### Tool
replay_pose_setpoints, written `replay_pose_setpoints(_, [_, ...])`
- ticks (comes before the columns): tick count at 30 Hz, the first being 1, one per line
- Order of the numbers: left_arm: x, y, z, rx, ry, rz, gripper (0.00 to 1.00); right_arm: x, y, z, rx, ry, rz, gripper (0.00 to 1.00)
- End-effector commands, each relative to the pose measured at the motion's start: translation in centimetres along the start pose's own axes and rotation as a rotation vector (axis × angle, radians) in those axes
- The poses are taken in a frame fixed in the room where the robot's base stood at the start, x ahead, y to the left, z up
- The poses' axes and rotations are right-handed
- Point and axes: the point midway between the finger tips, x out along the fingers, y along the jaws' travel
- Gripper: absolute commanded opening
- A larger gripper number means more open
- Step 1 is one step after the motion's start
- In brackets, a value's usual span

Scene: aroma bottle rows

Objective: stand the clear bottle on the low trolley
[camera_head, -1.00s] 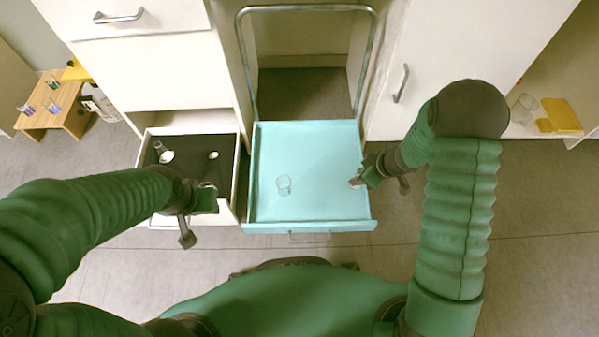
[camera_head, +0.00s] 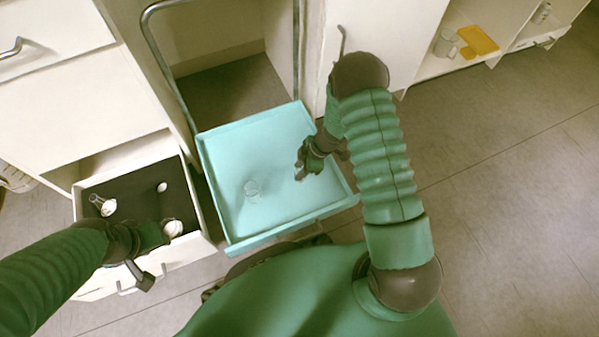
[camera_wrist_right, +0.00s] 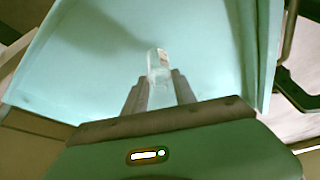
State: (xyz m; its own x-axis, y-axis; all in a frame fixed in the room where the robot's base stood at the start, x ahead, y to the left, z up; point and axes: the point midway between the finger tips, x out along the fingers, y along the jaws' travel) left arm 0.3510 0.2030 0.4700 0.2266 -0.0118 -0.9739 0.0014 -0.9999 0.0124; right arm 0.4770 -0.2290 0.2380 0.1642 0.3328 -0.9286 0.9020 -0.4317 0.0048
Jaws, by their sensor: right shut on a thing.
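My right gripper (camera_head: 299,175) is over the right part of the pale turquoise low trolley (camera_head: 225,140). In the right wrist view, its fingers (camera_wrist_right: 158,88) are shut on a clear bottle (camera_wrist_right: 158,62) with a small pinkish patch. The trolley's flat top (camera_wrist_right: 85,55) is behind the bottle; I cannot tell whether the bottle touches it. In the head view the bottle is mostly hidden by the gripper. A clear glass vessel (camera_head: 252,188) stands on the trolley, left of the gripper. My left gripper (camera_head: 165,233) is at the open drawer; its fingertips are not clear.
The open drawer (camera_head: 195,250) left of the trolley has a dark inside with a clear flask (camera_head: 101,204) and pale round things. The trolley's metal handle (camera_head: 163,60) rises at the back.

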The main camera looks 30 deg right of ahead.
Motion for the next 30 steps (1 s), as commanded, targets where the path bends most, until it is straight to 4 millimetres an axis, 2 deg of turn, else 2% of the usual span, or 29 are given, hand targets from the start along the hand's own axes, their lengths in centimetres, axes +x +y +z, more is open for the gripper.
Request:
replay_pose_setpoints(6, [-0.1,0.1,-0.1,0.002,0.001,0.001,0.36,-0.1,0.1,0.1,0.001,0.001,0.001,0.0])
replay_pose_setpoints(7, [-0.1,0.1,-0.1,0.002,0.001,0.001,0.36,-0.1,0.1,0.0,0.001,0.0,0.001,0.35])
replay_pose_setpoints(12, [-0.1,0.1,-0.1,0.002,0.001,0.0,0.36,-0.1,0.0,-0.1,0.0,-0.001,0.002,0.54])
replay_pose_setpoints(20, [-0.1,0.0,-0.1,0.001,0.001,0.0,0.36,-0.1,0.1,0.0,0.001,0.0,0.001,0.54])
replay_pose_setpoints(22, [-0.6,0.1,-0.2,0.001,0.001,0.0,0.36,-0.7,0.1,-0.1,0.001,0.0,0.002,0.54])
replay_pose_setpoints(26, [-2.5,0.1,-0.6,0.001,0.001,0.0,0.36,-3.4,0.1,-0.3,0.002,0.0,0.002,0.54])
replay_pose_setpoints(30, [-5.0,0.1,-1.2,0.002,0.001,0.0,0.36,-7.4,0.1,-0.4,0.001,-0.001,0.002,0.54])
